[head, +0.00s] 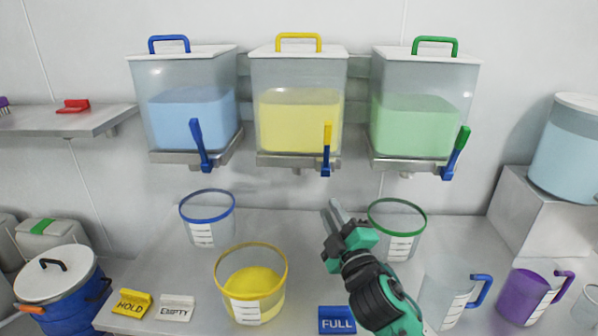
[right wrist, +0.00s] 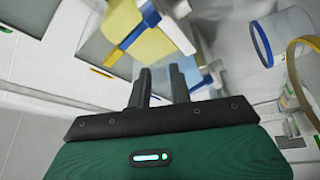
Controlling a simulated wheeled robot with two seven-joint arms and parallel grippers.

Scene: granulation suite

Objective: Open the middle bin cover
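The middle bin (head: 298,110) hangs on the back wall and holds yellow contents. Its white cover (head: 270,52) lies flat on top, closed, with a yellow handle (head: 298,36) standing up from it. A yellow and blue lever (head: 326,150) hangs at the bin's front. My right gripper (head: 336,212) is well below the bin, over the bench and left of the green-rimmed bucket, pointing up and away. In the right wrist view its two dark fingers (right wrist: 162,86) are apart with nothing between them. My left gripper is out of view.
A blue-handled bin (head: 190,105) and a green-handled bin (head: 420,115) flank the middle one. Below stand a blue-rimmed bucket (head: 208,222), a yellow-rimmed bucket (head: 250,282) and a green-rimmed bucket (head: 397,230). A FULL sign (head: 337,321) lies in front. A shelf (head: 70,122) juts out at left.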

